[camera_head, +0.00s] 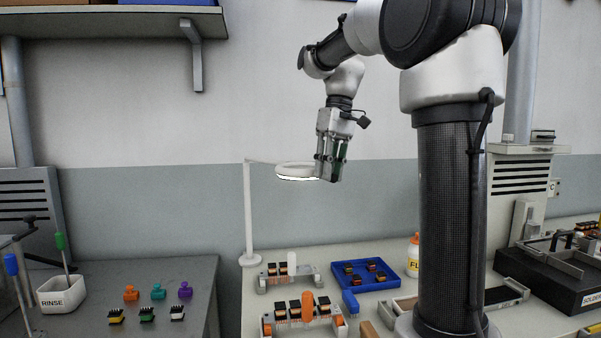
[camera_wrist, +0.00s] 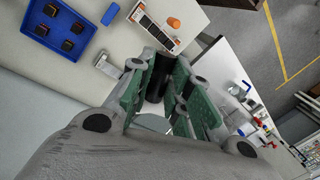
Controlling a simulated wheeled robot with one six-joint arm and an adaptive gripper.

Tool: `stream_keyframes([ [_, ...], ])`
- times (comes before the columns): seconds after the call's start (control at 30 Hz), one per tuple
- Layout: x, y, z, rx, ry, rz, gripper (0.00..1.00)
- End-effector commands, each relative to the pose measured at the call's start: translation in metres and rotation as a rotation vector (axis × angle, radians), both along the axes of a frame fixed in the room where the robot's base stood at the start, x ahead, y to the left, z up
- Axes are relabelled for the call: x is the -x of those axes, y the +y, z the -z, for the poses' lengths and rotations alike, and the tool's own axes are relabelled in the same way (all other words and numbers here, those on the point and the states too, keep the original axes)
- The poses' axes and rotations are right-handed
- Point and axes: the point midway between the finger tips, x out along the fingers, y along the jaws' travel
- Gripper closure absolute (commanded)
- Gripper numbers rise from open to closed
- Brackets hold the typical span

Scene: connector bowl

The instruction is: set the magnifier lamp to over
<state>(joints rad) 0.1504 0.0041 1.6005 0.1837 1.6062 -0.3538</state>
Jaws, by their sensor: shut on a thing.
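The magnifier lamp has a white post (camera_head: 249,215) on a round base at the bench's left edge. A thin arm at its top leads to a white ring head (camera_head: 294,171), held level well above the bench, left of my gripper. My gripper (camera_head: 329,179) points down at the ring's right side. In the wrist view my gripper (camera_wrist: 160,72) has its green pads around a dark cylinder, the lamp's handle (camera_wrist: 157,80). It is shut on this handle. In the head view the fingers hide the handle.
Below on the bench are a blue tray (camera_head: 335,280) with several dark parts, a rack of connectors (camera_head: 302,311) and an orange-capped bottle (camera_head: 413,255). A grey table at left holds a rinse bowl (camera_head: 62,292) and small connectors. The air around the lamp head is clear.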

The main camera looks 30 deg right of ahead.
Motion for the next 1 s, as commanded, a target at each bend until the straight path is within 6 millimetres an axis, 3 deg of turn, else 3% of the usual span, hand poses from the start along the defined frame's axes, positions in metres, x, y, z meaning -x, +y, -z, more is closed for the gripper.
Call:
stream_keyframes([
  [0.1, -0.005, -0.020, 0.000, 0.000, -0.002, -0.040, 1.00],
  [0.23, -0.008, -0.032, -0.001, 0.000, -0.003, -0.073, 1.00],
  [0.67, -0.011, -0.039, -0.001, 0.007, -0.008, -0.087, 1.00],
  [0.7, -0.011, -0.039, -0.002, 0.008, -0.009, -0.087, 0.79],
  [0.8, -0.011, -0.039, -0.001, 0.007, -0.009, -0.086, 0.61],
  [1.0, -0.010, -0.038, -0.001, 0.004, -0.005, -0.087, 0.59],
])
